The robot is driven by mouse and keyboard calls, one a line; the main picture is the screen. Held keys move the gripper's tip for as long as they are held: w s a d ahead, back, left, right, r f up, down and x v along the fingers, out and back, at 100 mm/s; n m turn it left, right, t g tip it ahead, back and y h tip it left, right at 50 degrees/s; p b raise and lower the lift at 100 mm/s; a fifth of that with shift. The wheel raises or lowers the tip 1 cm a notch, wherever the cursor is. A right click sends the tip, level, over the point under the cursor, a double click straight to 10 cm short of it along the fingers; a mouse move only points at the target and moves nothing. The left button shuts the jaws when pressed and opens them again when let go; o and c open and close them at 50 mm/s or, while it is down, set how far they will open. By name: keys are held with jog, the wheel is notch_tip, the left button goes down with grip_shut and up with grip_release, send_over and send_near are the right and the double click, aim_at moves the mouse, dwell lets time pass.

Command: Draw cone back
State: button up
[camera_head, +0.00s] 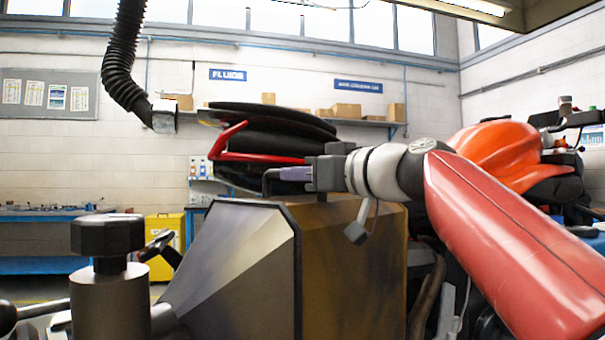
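A large tapered grey metal hood (235,262) stands in the middle foreground. It narrows toward the lower left and joins a brown box-like side (350,265). It is the most cone-like thing in view, but I cannot tell for sure that it is the cone. My gripper (275,180) is just above the hood's top edge, pointing left, at the end of my red and white arm. Its fingers overlap in this side-on view, so their opening is unclear. I cannot tell whether they touch the hood or anything behind it.
A grey post with a black knob (107,235) stands at the left front. A black corrugated hose (122,60) hangs at the upper left. Black round items with a red part (262,143) sit behind my gripper. A yellow cabinet (163,240) and blue bench (40,265) are behind.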

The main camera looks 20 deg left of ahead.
grip_shut()
jog(key=s+a, duration=0.2)
jog(key=s, duration=0.2)
jog(key=s+a+b, duration=0.1)
jog(key=s+a, duration=0.1)
jog(key=s, duration=0.2)
jog(key=s+a+b, duration=0.1)
jog(key=s+a, duration=0.1)
jog(key=s, duration=0.3)
jog(key=shift+a, duration=0.15)
jog(key=shift+o, duration=1.3)
grip_release()
jog(key=shift+s+a, duration=0.15)
jog(key=shift+o, duration=0.5)
